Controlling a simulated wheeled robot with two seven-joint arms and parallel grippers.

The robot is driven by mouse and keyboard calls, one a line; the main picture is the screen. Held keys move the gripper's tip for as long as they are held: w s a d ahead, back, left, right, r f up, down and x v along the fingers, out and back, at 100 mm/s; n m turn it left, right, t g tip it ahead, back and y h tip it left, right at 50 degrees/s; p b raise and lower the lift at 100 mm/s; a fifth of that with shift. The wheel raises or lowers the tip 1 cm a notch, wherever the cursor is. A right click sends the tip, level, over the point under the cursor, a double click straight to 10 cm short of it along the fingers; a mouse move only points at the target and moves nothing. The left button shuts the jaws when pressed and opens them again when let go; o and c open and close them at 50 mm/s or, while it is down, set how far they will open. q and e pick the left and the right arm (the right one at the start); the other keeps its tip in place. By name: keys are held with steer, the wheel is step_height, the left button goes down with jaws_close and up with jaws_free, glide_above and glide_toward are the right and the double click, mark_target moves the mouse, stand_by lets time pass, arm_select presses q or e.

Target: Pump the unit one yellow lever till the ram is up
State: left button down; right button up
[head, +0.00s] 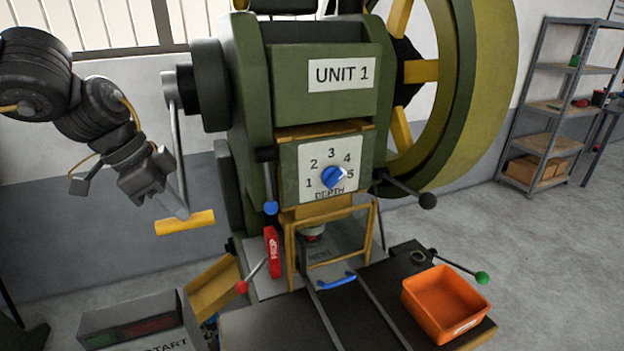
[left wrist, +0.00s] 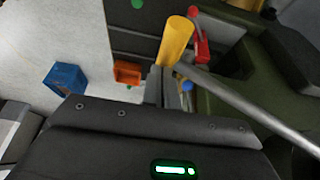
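The yellow lever grip (head: 186,222) hangs at the left of the unit one press, at the low end of a grey rod (head: 176,140) from the pivot. My left gripper (head: 172,204) reaches down to this grip from the upper left. Its fingertips meet or overlap the grip. In the left wrist view the yellow grip (left wrist: 176,42) stands just beyond the fingers (left wrist: 160,88); whether they close around it is unclear. The press (head: 245,90) carries a UNIT 1 sign (head: 338,74). The ram is not clearly visible behind the yellow guard frame (head: 290,250). My right gripper is out of view.
A blue depth knob (head: 332,177) is on the press front, with a red PROP piece (head: 272,252) below left. An orange bin (head: 445,303) sits on the bench at right. A START box (head: 140,325) stands at lower left. Shelves (head: 555,105) stand far right.

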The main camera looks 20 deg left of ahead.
mark_target(184, 223)
arm_select(q)
steer(key=shift+w+a+f+b, duration=0.3)
steer(key=shift+f+b, duration=0.25)
steer(key=shift+f, duration=0.35)
steer(key=shift+w+a+f+b, duration=0.2)
steer(key=shift+w+f+b, duration=0.1)
steer(key=shift+f+b, duration=0.45)
steer(key=shift+w+a+f+b, duration=0.3)
steer(key=shift+f+b, duration=0.1)
steer(key=shift+f, duration=0.6)
steer(key=shift+d+f, duration=0.1)
